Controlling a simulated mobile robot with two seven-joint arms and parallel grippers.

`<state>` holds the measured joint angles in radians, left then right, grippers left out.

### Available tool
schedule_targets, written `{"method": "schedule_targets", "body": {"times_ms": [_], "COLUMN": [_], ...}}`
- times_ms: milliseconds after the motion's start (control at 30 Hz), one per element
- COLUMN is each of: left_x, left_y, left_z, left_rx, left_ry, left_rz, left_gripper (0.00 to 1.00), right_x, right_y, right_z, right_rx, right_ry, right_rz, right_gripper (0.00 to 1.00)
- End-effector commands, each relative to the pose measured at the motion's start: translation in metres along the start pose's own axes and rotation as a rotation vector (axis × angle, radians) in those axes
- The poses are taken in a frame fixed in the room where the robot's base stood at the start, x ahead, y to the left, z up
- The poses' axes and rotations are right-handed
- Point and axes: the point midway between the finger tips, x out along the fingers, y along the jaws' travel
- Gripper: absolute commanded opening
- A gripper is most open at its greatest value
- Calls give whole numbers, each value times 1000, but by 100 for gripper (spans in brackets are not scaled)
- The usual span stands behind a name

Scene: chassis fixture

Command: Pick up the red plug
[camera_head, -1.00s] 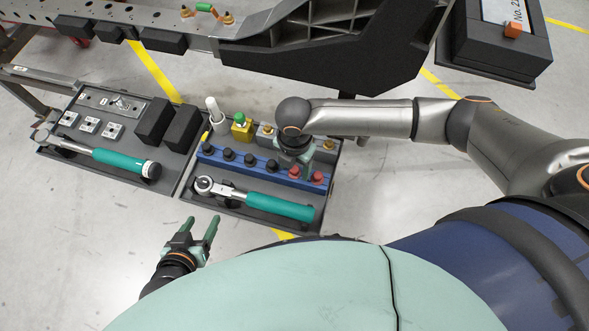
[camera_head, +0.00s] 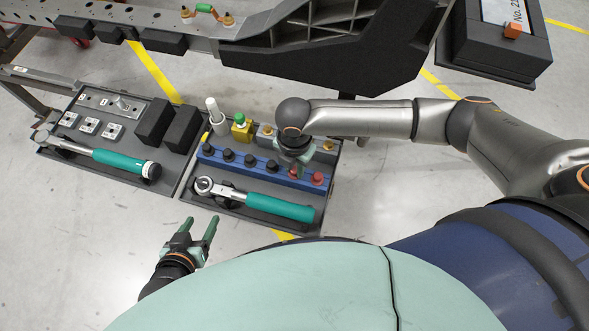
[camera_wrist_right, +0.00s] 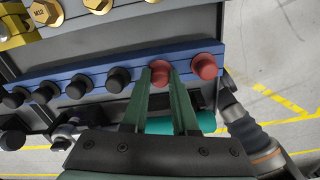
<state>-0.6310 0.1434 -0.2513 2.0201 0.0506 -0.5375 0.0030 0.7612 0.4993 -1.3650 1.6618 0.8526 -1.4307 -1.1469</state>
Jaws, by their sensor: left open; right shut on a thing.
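Two red plugs sit at the right end of a blue rack (camera_head: 243,165). My right gripper (camera_head: 296,172) points down at the inner red plug (camera_wrist_right: 160,76) and is shut on it, one finger on each side. The plug still appears seated in the rack; its lower part is hidden. The other red plug (camera_head: 317,178) stands free to the right, and also shows in the right wrist view (camera_wrist_right: 205,67). My left gripper (camera_head: 200,229) is open and empty, in front of the trays.
Several black plugs (camera_head: 228,155) fill the rest of the rack. A teal-handled ratchet wrench (camera_head: 280,206) lies in front of it. Behind stand a white bottle-like piece (camera_head: 217,118), a yellow block (camera_head: 242,131) and brass bolts (camera_wrist_right: 96,4). The dark chassis (camera_head: 330,62) is beyond.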

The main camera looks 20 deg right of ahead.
Motion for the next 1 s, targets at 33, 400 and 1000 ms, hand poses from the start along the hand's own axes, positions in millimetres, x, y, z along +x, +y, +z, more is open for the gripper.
{"method": "schedule_targets", "body": {"times_ms": [33,400,1000], "left_x": [0,-3,-13], "left_y": [0,1,-4], "left_z": [0,-3,-11], "left_rx": [0,0,-1], "left_ry": [0,-2,0], "left_rz": [0,1,-13], "left_gripper": [62,62,62], "right_x": [0,-16,-110], "right_y": [0,0,33], "right_z": [0,0,-86], "right_rx": [0,0,-5], "right_ry": [0,1,3], "right_rz": [0,1,2], "right_gripper": [0,0,0]}}
